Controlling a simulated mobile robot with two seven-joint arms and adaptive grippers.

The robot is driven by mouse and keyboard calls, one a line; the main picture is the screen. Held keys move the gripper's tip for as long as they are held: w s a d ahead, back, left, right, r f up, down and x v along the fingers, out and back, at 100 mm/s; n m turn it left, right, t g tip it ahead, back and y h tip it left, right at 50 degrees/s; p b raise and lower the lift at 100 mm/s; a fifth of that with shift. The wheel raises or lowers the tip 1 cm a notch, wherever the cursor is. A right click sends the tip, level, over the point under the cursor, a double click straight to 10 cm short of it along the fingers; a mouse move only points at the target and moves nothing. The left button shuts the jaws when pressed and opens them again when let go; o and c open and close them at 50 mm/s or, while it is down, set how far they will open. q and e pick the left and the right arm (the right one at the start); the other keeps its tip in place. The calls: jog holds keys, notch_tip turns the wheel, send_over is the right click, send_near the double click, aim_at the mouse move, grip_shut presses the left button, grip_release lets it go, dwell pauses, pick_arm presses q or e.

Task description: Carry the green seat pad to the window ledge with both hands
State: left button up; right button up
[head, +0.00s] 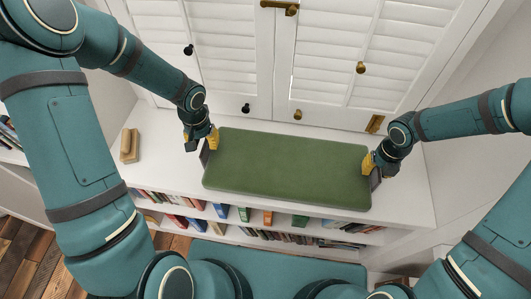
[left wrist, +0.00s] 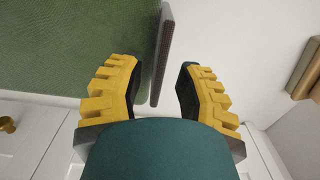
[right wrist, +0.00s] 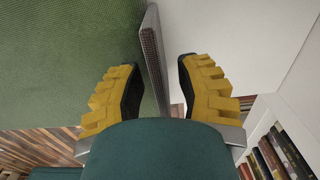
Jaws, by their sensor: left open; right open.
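The green seat pad (head: 285,166) is a long flat rectangle over the white window ledge (head: 165,165), its long side along the shutters. Its front edge is close to the ledge's front edge. I cannot tell for sure that it rests flat. My left gripper (head: 208,140) is at the pad's left end, and my right gripper (head: 374,167) is at its right end. Both are open. A thin upright grey-brown strip at the pad's end stands between the fingers in the left wrist view (left wrist: 160,55) and the right wrist view (right wrist: 154,55), with gaps beside it.
White shuttered doors (head: 330,55) with knobs stand behind the ledge. A small wooden block (head: 129,146) lies on the ledge at the left. Shelves with several books (head: 243,213) are under the ledge. The ledge is clear to the right of the pad.

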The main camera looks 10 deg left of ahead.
pick_arm(q)
notch_tip(320, 180, up, 9)
jog(key=shift+r, duration=0.15)
pick_arm(e)
notch_tip(320, 180, up, 12)
dwell(0.5)
dwell(0.5)
